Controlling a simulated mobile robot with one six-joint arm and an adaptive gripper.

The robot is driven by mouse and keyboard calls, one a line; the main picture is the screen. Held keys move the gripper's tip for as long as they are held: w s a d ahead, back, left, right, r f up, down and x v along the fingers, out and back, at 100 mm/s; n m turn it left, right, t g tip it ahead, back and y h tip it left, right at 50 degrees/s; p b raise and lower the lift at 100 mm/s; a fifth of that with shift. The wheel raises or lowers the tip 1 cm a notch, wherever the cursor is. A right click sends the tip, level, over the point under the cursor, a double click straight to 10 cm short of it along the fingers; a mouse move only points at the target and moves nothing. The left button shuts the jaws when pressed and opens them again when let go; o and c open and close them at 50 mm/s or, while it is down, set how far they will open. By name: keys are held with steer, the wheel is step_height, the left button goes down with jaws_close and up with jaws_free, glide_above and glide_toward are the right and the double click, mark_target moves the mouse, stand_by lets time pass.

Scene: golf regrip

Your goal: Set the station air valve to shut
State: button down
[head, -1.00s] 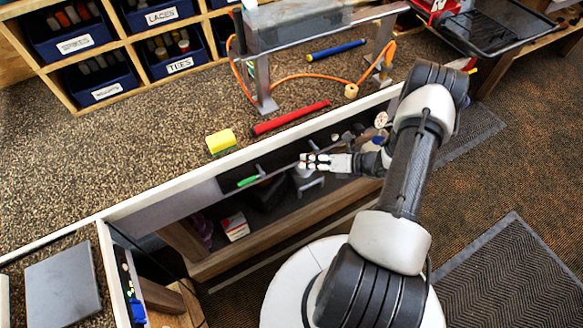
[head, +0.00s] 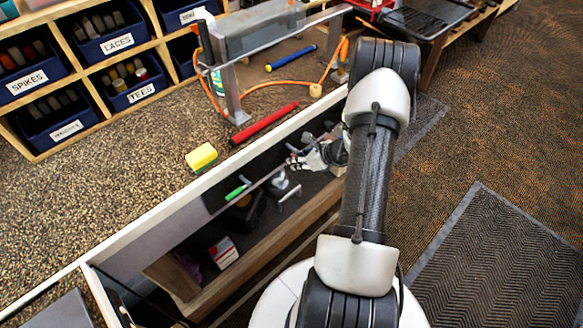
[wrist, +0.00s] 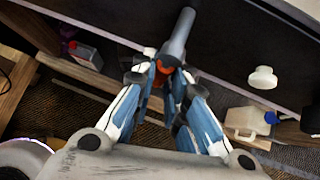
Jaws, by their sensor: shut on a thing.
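My gripper (head: 292,163) is low at the front of the bench, just below its top edge. In the wrist view my gripper's blue and white fingers (wrist: 163,72) are shut around the near end of a grey rod-like handle (wrist: 181,35). An orange-red part (wrist: 160,76) shows between the fingertips. The rod stands out in front of a dark panel. I cannot tell from the frames whether this handle belongs to the air valve, or how the valve is set. The orange air hose (head: 268,83) lies on the bench top.
A white knob (wrist: 262,78) is right of the rod. A pale jug with a blue cap (wrist: 248,122) and a red-and-white box (head: 223,252) sit below. A yellow sponge (head: 201,157) and red rod (head: 264,123) lie on the bench. Open floor is at the right.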

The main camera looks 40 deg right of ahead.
steer(key=shift+d, duration=0.1)
stand_by(0.5)
steer(key=c, duration=1.6)
jaws_free()
steer(key=shift+r, duration=0.1)
steer(key=v, duration=1.2)
